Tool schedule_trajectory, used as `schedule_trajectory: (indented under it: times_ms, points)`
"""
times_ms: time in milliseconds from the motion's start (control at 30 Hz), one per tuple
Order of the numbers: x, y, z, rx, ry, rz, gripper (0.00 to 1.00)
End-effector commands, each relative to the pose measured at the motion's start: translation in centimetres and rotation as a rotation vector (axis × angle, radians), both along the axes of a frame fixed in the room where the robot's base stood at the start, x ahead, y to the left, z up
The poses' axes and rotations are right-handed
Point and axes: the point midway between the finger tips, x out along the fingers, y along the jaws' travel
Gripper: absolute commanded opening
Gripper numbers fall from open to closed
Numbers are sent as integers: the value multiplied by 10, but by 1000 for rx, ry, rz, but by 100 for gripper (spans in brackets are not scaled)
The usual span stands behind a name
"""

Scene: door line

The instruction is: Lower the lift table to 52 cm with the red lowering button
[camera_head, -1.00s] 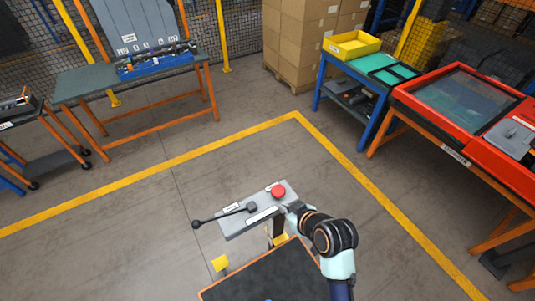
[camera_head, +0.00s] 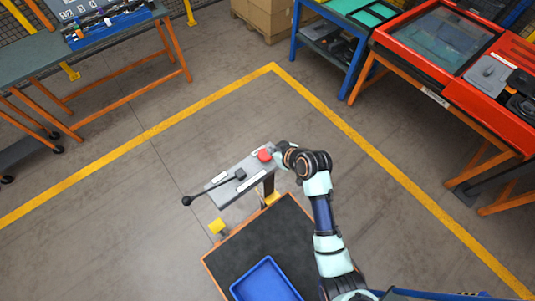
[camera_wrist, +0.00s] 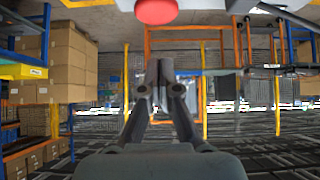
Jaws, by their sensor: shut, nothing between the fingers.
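The red button (camera_head: 265,155) is a round mushroom head on the right end of the grey control panel (camera_head: 222,190). A black lever with a ball knob (camera_head: 187,200) lies along the panel's left part. In the wrist view the red button (camera_wrist: 156,11) shows at the top edge, above the fingertips. My gripper (camera_wrist: 162,65) is shut and empty, its fingertips together below the button in that picture. In the head view my wrist is just right of the button; whether they touch cannot be told. The lift table (camera_head: 236,250) has a dark top with an orange edge, below the panel.
A blue tray (camera_head: 266,281) sits on the lift table. A red bench (camera_head: 460,80) and blue-framed table (camera_head: 340,45) stand at upper right, a workbench (camera_head: 100,45) at upper left. The floor between is clear.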

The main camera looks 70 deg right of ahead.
Motion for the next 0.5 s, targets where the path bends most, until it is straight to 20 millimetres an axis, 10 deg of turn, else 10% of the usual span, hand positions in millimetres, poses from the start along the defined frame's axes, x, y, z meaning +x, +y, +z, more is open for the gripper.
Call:
schedule_trajectory:
  times_ms: [500]
  points:
    - [25,-15,-67,-1,0,-1,0]
